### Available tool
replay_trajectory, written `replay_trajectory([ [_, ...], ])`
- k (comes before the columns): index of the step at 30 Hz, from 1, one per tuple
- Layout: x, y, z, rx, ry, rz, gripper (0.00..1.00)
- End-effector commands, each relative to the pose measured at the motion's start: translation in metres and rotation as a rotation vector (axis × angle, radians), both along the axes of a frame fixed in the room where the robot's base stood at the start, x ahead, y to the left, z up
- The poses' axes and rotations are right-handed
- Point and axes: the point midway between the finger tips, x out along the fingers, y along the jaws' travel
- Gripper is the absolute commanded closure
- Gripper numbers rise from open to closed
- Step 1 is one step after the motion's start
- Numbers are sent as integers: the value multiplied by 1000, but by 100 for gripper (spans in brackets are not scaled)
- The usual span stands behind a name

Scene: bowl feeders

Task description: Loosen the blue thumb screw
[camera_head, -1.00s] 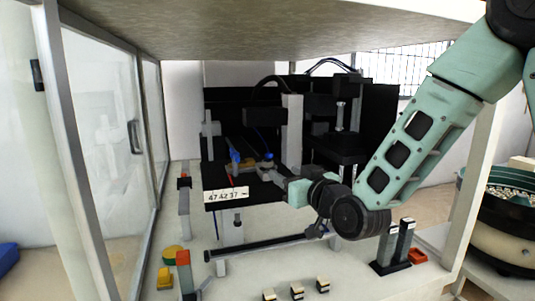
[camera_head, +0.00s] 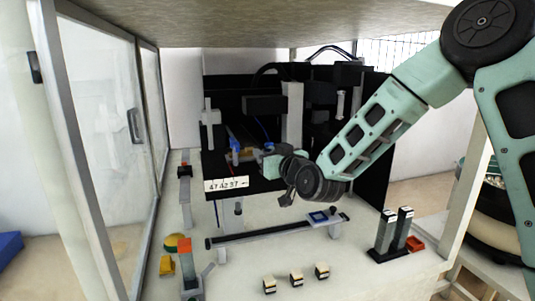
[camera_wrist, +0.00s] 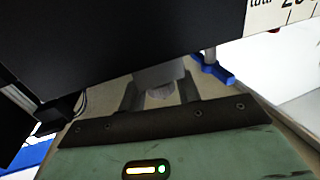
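A blue upright part (camera_head: 235,146) stands at the left of the black machine, above the numbered white plate. I cannot tell whether it is the thumb screw. In the head view my gripper (camera_head: 257,153) reaches leftward to the machine just right of this part, and its fingertips are hard to make out. In the wrist view my gripper (camera_wrist: 160,92) has its two dark fingers apart, with a grey block (camera_wrist: 160,74) beyond and between them. No blue screw shows between the fingers. A blue forked part (camera_wrist: 215,70) lies to their right, around a grey post.
The numbered white plate (camera_head: 226,184) fronts the machine. A black rail (camera_head: 265,232) with a blue-topped piece (camera_head: 318,217) runs below my wrist. A glass door (camera_head: 103,150) is at left.

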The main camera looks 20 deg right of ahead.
Motion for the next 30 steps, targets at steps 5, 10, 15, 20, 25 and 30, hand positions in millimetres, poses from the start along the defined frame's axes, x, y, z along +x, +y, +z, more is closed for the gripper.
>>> replay_trajectory([
  [5,0,0,0,0,0,0,94],
  [10,0,0,0,0,0,11,94],
  [15,0,-1,0,-2,-1,62,94],
  [20,0,-2,0,-3,0,159,94],
  [25,1,-3,2,0,1,302,94],
  [30,1,-3,4,2,4,462,94],
])
